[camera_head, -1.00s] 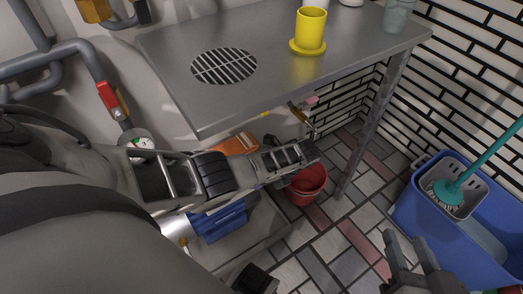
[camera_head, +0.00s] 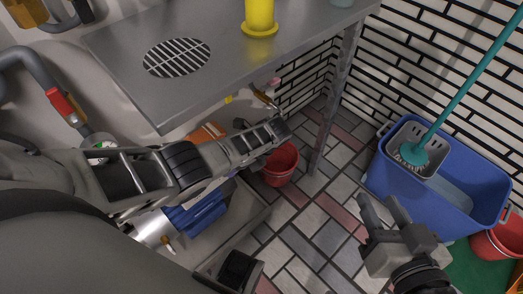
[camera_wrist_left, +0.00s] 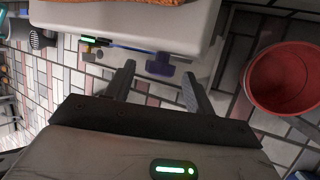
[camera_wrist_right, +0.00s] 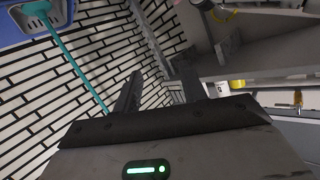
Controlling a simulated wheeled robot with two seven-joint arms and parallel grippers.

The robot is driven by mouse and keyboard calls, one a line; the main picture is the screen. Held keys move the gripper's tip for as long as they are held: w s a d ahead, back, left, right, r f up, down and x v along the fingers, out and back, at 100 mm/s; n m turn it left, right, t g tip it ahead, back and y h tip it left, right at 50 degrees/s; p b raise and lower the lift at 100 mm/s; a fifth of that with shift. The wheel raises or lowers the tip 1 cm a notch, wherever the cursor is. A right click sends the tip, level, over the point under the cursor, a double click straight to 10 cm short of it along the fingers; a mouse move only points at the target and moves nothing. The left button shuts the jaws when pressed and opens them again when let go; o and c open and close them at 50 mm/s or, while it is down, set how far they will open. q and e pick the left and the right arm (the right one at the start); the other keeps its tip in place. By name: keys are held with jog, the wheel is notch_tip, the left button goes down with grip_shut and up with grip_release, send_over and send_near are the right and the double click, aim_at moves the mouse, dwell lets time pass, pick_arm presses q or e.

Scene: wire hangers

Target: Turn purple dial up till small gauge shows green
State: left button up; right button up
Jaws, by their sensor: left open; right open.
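The steel table (camera_head: 120,75) carries a yellow cup (camera_head: 259,14) and has a leg (camera_head: 325,125) near my left gripper. A red bucket (camera_head: 280,168) stands below. A blue mop bucket (camera_head: 450,195) with a teal mop (camera_head: 460,80) stands right. Floor between is clear.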

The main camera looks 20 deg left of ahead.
pick_arm(q)
jog(key=w+d+r+b, duration=0.1)
jog(key=w+d+b, duration=0.4)
jog(key=d+b, duration=0.3)
jog(key=shift+d, duration=1.85)
pick_arm(e)
jog(key=shift+w+a+r+m+t+y, duration=0.35)
jog(key=shift+r+t+y, duration=0.25)
jog(key=shift+r, duration=0.1)
jog(key=shift+w+a+r+m+t+y, duration=0.2)
jog(key=shift+a+r+m+t+y, duration=0.15)
jog(key=shift+r+t+y, duration=0.3)
pick_arm(q)
jog(key=shift+w+r, duration=0.1)
